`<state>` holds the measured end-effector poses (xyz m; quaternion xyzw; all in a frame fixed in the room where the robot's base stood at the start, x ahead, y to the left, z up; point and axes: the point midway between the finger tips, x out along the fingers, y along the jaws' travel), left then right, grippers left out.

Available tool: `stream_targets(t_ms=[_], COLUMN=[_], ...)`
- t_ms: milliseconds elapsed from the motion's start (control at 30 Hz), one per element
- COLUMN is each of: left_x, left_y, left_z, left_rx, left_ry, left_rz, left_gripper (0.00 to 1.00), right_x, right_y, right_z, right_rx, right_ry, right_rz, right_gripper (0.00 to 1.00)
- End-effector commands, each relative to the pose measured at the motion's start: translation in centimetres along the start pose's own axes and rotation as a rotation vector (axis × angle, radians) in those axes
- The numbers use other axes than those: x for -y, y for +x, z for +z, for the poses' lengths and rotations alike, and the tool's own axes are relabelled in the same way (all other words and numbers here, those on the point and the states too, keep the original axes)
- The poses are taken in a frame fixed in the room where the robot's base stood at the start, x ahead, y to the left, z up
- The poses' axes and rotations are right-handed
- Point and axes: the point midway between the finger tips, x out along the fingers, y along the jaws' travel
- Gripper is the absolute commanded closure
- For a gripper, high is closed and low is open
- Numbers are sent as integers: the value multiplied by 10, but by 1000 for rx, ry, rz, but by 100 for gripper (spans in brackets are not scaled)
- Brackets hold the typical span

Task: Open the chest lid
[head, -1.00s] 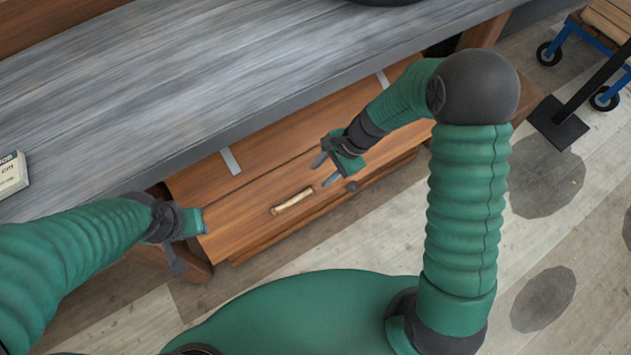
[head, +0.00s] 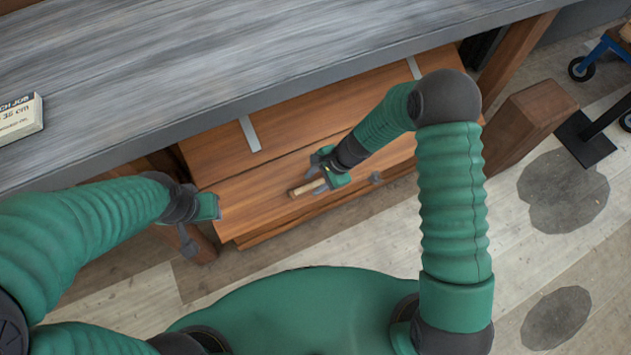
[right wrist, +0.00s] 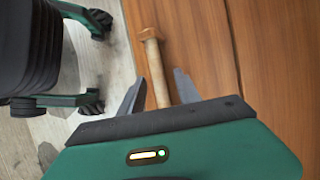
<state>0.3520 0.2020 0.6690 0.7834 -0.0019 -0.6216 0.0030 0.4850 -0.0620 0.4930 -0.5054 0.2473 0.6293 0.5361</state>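The wooden chest (head: 250,205) sits under the workbench, and its lid looks closed. Grey metal straps (head: 249,134) cross its upper board, and a seam runs along its length. A pale bar handle (head: 307,187) is on the chest. My right gripper (head: 315,178) is at the handle's right end. In the right wrist view, its open fingers (right wrist: 156,92) stand on either side of the handle (right wrist: 152,55), with small gaps visible. My left gripper (head: 198,222) is in front of the chest's left end, apart from the handle; its finger opening is unclear.
The grey workbench top (head: 220,70) overhangs the back of the chest. A wooden post (head: 528,120) stands to the right, with a blue-framed wheeled cart (head: 600,50) beyond. A small labelled box (head: 20,118) lies on the bench. The floor in front is partly clear.

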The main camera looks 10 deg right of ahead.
Motion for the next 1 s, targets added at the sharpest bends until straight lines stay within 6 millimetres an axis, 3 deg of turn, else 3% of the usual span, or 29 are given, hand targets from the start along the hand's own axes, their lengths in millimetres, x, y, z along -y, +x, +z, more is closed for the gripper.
stream_targets(t_ms=[100, 400, 1000], left_x=[0, 0, 0], left_y=[0, 0, 0], left_z=[0, 0, 0], left_rx=[0, 0, 0], left_ry=[1, 1, 1], left_rz=[0, 0, 0], left_gripper=[64, 64, 64], right_x=[0, 0, 0], right_y=[-1, 0, 0], right_z=[-1, 0, 4], right_rx=[1, -1, 8], right_ry=[2, 1, -1], right_rz=[-1, 1, 2], right_gripper=[60, 100, 100])
